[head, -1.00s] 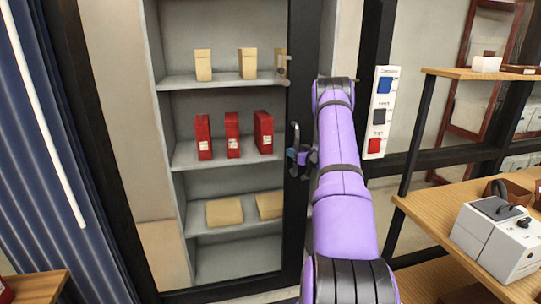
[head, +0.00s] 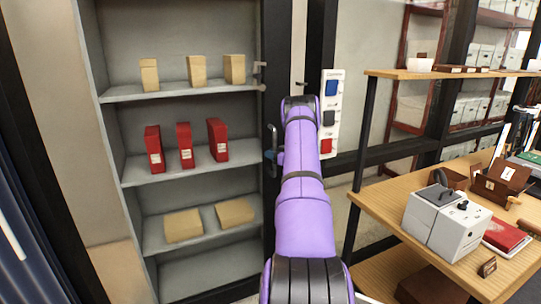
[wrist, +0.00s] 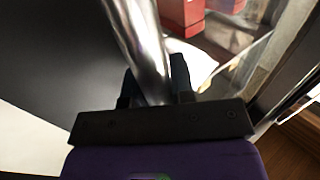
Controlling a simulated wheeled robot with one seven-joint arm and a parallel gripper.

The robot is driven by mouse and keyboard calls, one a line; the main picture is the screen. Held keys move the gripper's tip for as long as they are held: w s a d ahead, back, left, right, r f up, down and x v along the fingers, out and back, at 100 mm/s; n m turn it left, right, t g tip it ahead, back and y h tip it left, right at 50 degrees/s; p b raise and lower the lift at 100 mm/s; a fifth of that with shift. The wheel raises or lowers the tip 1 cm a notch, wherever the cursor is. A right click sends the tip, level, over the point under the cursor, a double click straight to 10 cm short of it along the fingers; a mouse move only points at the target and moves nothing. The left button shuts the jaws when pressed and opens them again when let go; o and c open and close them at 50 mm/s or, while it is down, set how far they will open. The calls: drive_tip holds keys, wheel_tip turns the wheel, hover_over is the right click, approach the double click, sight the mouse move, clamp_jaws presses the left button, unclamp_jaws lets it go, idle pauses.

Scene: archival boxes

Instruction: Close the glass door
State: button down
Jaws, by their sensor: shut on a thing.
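The glass door shows in the head view as a clear pane with a dark frame (head: 275,60) in front of the shelves. A metal bar handle (head: 273,137) stands on that frame. My gripper (head: 271,156) is at the handle, partly hidden by my purple arm. In the wrist view the shiny handle (wrist: 140,38) runs between the two dark fingers of my gripper (wrist: 155,88), which is shut on it. The door's dark frame (wrist: 60,50) lies to the left there. How wide the door stands open I cannot tell.
Shelves behind the door hold tan boxes (head: 235,69) and red boxes (head: 185,146). A white switch panel (head: 332,105) is right of my arm. A wooden table (head: 385,205) with a white device (head: 445,222) stands at the right, near my arm.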

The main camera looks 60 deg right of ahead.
drive_tip(key=c, duration=1)
unclamp_jaws()
drive_tip(key=s, duration=1)
drive_tip(key=shift+s, duration=0.35)
